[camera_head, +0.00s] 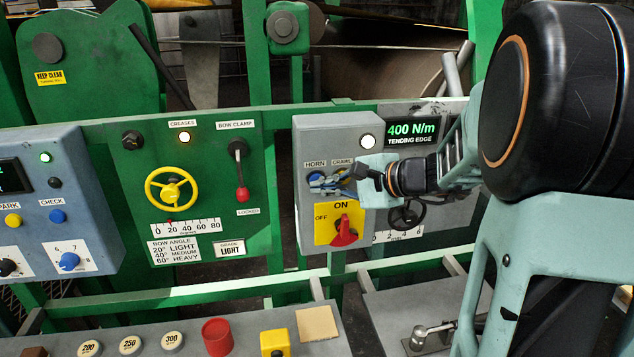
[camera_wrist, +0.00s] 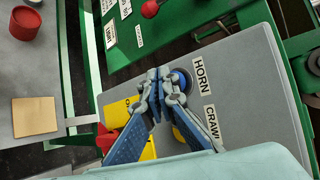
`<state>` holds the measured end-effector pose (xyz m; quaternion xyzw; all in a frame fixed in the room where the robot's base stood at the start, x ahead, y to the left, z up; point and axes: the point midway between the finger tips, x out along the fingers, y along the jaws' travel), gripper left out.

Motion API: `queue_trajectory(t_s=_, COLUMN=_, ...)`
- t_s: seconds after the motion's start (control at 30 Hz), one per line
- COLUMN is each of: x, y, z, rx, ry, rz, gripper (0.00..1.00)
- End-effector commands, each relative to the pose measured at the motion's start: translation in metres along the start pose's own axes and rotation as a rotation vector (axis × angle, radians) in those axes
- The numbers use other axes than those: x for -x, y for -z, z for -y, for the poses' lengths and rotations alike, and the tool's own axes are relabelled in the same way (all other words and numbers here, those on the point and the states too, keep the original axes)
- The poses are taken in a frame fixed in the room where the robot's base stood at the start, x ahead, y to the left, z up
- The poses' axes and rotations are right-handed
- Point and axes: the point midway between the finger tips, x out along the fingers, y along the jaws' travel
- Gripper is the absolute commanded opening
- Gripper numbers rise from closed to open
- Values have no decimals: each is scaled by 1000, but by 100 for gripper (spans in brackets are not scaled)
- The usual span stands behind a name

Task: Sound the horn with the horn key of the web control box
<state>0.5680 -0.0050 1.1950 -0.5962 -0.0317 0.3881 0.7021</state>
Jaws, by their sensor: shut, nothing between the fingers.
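The grey web control box (camera_head: 325,138) is mounted on the green rail, and its face also shows in the wrist view (camera_wrist: 232,62). The blue round horn key (camera_head: 313,174) is under the HORN label (camera_head: 315,164). In the wrist view the horn key (camera_wrist: 184,78) is partly covered by my fingers. My gripper (camera_head: 314,184) is shut and empty, with its fingertips (camera_wrist: 157,74) at the edge of the horn key. I cannot tell whether they touch it. The key by the CRAWL label (camera_wrist: 211,117) is mostly hidden behind my gripper.
Below the keys is a red rotary switch (camera_head: 344,234) on a yellow ON/OFF plate (camera_head: 323,227). A lit white lamp (camera_head: 367,141) and a 400 N/m display (camera_head: 411,129) are above. Left is a green panel with a yellow handwheel (camera_head: 171,189) and red-knobbed lever (camera_head: 242,193).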

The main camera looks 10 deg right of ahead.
Motion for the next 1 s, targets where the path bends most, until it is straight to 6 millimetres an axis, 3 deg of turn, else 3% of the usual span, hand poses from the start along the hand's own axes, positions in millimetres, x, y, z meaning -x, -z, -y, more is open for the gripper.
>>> queue_trajectory(t_s=1.0, x=-8, y=6, z=6, rx=0, ry=0, rz=-1, gripper=0)
